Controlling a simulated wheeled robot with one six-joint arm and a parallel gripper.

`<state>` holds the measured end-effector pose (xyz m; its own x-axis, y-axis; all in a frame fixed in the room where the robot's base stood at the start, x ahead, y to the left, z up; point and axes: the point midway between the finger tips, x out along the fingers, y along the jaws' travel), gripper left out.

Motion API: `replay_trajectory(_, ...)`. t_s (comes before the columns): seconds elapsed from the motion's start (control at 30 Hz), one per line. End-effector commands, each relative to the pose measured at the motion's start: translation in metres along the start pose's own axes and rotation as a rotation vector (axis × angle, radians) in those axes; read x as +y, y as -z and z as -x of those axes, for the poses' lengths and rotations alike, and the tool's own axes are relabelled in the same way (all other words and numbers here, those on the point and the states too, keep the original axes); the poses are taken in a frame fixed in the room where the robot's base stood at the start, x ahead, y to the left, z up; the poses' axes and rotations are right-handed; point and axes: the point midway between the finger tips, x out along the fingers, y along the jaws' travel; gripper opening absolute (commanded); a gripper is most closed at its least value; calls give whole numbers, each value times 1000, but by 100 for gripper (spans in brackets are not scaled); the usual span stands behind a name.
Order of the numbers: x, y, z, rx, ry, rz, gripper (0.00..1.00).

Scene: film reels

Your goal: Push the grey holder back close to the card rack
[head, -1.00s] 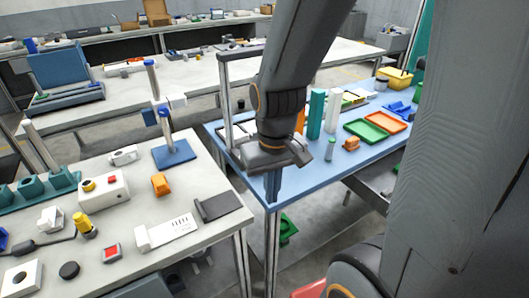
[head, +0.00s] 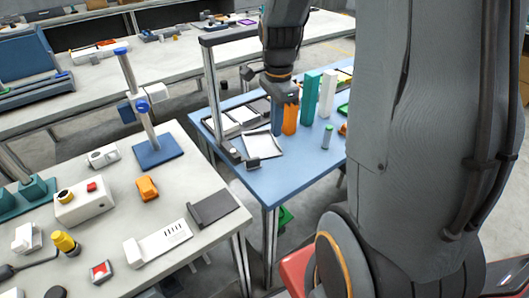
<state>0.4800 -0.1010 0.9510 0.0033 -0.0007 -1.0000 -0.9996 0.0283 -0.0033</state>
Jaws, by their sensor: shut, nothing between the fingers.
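My gripper (head: 279,100) points down over the blue table, with its fingers together and nothing between them. It is in front of an orange upright block, which it partly hides. A small dark grey block-like holder (head: 253,165) stands near the blue table's front left edge, beside a white-edged tray (head: 268,149). A white slotted piece (head: 165,240), which looks like a card rack, lies on the left table. A flat dark grey piece (head: 213,207) lies just right of it, with a small gap. I cannot tell which grey piece is the holder named.
A dark post frame (head: 212,85) rises from the blue table (head: 290,187) left of my gripper. Orange (head: 291,119), teal (head: 309,98) and white (head: 327,93) upright blocks stand close to its right. A gap separates the two tables.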

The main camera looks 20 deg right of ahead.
Motion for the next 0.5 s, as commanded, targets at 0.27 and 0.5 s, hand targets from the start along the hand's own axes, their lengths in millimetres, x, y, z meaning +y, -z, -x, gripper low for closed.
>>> replay_trajectory(0.27,-4,8,-14,-1,-8,-99,0)
replay_trajectory(0.5,-2,8,-54,-2,-10,-97,0)
